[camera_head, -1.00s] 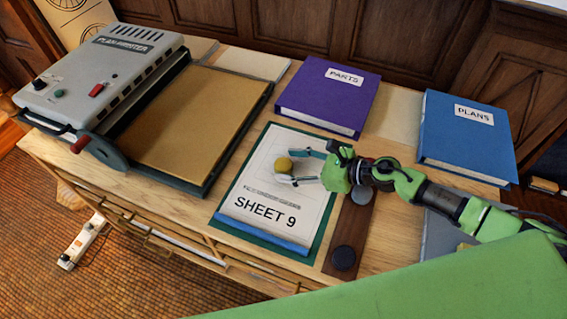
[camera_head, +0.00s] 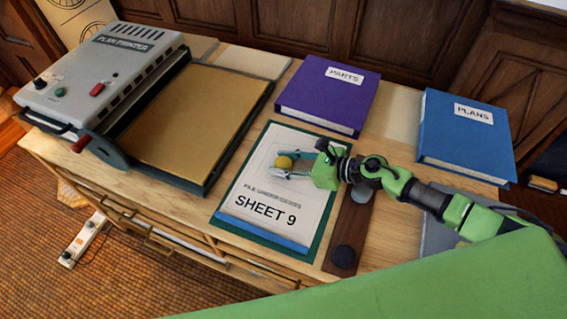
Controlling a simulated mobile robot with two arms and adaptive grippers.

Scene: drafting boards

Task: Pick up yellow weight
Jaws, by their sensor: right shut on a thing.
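The yellow weight (camera_head: 284,162) is a small round piece over the upper part of the sheet marked SHEET 9 (camera_head: 252,226). My right gripper (camera_head: 288,163) reaches in from the right, with its fingers closed on the weight from either side. I cannot tell whether the weight touches the sheet or is just above it. My left gripper is not in view.
A plan printer (camera_head: 90,75) with a tan bed (camera_head: 190,120) stands at the left. A purple PARTS binder (camera_head: 325,100) and a blue PLANS binder (camera_head: 465,140) lie behind my right arm. A dark strip (camera_head: 362,215) with round black pieces (camera_head: 343,257) lies right of the sheet.

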